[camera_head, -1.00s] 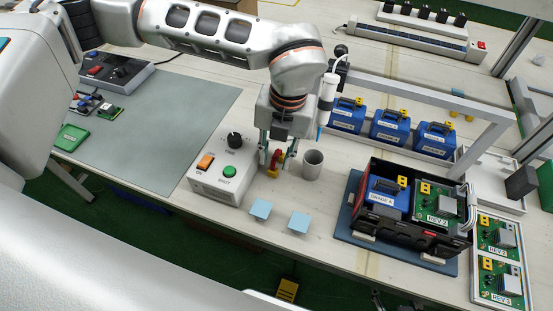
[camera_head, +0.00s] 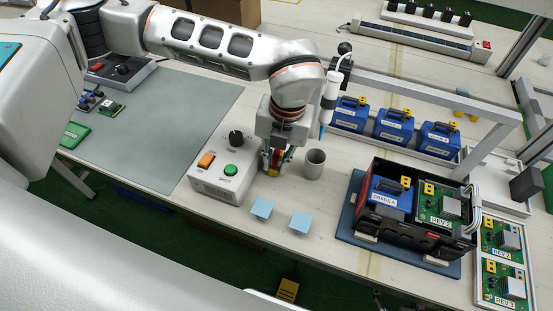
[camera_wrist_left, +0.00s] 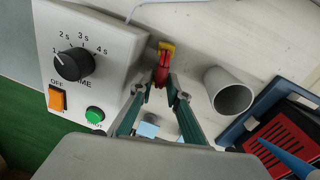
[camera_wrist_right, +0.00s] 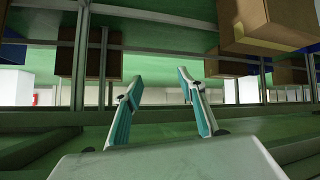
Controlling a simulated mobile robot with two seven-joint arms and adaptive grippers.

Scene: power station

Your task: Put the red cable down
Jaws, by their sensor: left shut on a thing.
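My left gripper (camera_head: 275,160) points down between the white control box and the grey cup. It is shut on the red cable's end (camera_head: 274,170), a small red piece with a yellow part. In the left wrist view the red piece (camera_wrist_left: 162,70) lies between the fingertips (camera_wrist_left: 160,85), with its yellow part (camera_wrist_left: 166,47) beyond them. It is close above the table or on it; I cannot tell whether it touches. No length of red cable shows. My right gripper (camera_wrist_right: 158,85) is open and empty in the right wrist view, with shelving behind it.
The white control box (camera_head: 223,165) is close on the left, the grey cup (camera_head: 314,163) close on the right. Two light blue squares (camera_head: 262,208) lie in front. A black crate (camera_head: 412,228) with a blue battery and a green board stands on a blue mat further right.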

